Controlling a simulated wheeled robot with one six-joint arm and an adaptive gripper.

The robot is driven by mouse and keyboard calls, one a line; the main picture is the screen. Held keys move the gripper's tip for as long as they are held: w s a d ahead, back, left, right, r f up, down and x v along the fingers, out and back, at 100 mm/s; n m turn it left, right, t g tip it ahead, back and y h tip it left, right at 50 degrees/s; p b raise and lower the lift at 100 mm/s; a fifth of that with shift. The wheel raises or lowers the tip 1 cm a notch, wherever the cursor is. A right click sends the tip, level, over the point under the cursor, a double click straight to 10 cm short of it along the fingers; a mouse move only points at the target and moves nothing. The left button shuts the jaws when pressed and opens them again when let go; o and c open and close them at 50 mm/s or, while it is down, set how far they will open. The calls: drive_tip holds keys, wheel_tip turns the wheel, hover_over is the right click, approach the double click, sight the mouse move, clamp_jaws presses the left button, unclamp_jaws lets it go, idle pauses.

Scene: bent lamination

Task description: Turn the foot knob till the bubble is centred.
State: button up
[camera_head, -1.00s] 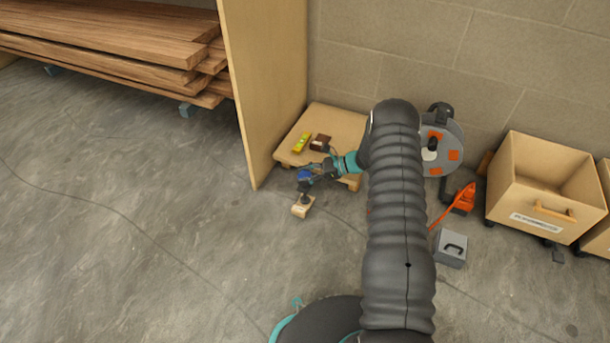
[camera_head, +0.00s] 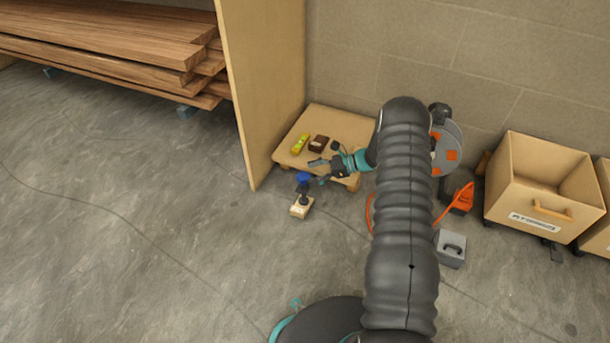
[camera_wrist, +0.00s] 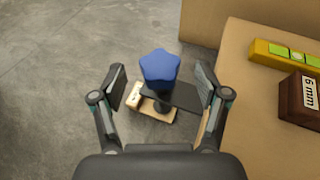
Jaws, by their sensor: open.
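The blue star-shaped foot knob (camera_head: 303,178) stands on a dark stem above a small wooden block (camera_head: 301,209) on the floor, in front of the low wooden platform. In the wrist view the knob (camera_wrist: 160,66) lies between and beyond the two fingers of my gripper (camera_wrist: 160,82), which are spread apart and empty. In the head view my gripper (camera_head: 318,171) is close to the knob, at its upper right. The yellow level (camera_head: 300,144) lies on the platform; its green vial face (camera_wrist: 297,56) shows in the wrist view, but the bubble's position is too small to tell.
A dark brown block marked "6 mm" (camera_wrist: 299,98) sits on the platform (camera_head: 345,120) beside the level. A tall wooden panel (camera_head: 262,90) stands left of the platform. A reel (camera_head: 447,148), a grey weight (camera_head: 451,248) and an open crate (camera_head: 545,190) are right. Floor at left is clear.

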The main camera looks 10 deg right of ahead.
drive_tip(key=v, duration=0.8)
drive_tip(key=shift+d, duration=0.2)
drive_tip(key=shift+r, duration=0.1)
